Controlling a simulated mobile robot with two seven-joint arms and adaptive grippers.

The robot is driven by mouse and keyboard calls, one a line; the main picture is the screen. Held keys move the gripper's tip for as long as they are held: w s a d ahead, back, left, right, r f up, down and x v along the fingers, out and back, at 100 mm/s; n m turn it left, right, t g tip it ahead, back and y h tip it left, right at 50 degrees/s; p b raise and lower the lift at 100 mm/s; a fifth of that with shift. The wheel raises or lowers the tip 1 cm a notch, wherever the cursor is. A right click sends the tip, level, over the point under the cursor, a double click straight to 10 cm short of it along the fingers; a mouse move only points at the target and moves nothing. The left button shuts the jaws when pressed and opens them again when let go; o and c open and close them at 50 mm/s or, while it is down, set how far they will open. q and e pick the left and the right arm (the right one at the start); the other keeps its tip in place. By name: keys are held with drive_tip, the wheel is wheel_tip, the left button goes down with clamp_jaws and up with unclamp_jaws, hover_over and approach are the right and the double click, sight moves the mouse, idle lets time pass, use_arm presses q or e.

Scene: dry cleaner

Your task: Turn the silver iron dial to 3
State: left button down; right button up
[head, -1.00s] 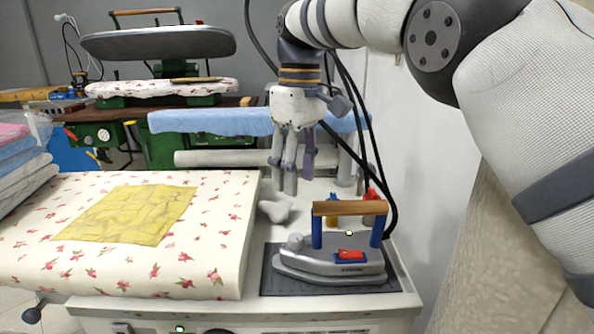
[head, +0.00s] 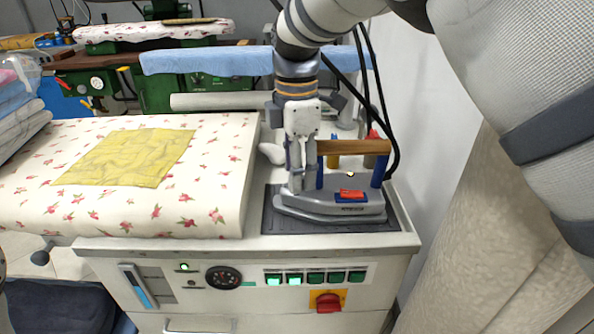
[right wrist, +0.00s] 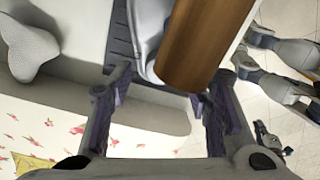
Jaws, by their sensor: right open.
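The silver iron (head: 330,208) has blue posts, a wooden handle (head: 352,147) and a red piece on top. It sits on a dark ribbed mat (head: 268,222) at the right end of the white station. My right gripper (head: 296,190) is open and points down at the iron's left end. It hides the dial there, and I cannot tell if the fingers touch it. In the right wrist view, the open fingers (right wrist: 158,90) lie beside the wooden handle (right wrist: 203,40) and the iron's silver body (right wrist: 147,35).
A floral pad (head: 215,195) with a yellow cloth (head: 130,157) lies left of the iron. A white rounded object (head: 271,153) stands behind the gripper. Black cables (head: 385,90) hang behind the iron near the wall. The station's front has a gauge, green buttons and a red knob (head: 328,301).

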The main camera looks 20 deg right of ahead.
drive_tip(key=shift+f, duration=0.55)
clamp_jaws()
use_arm(q)
drive_tip(key=shift+w+r, duration=0.1)
use_arm(e)
drive_tip(key=m, duration=0.4)
drive_tip(key=shift+r+p, duration=0.1)
drive_tip(key=shift+p, duration=0.25)
use_arm(q)
drive_tip(key=shift+w+r+t, duration=0.3)
drive_tip(key=shift+w+r, duration=0.2)
drive_tip(key=shift+w, duration=0.05)
use_arm(e)
drive_tip(key=m, duration=0.5)
drive_tip(key=shift+m, duration=0.3)
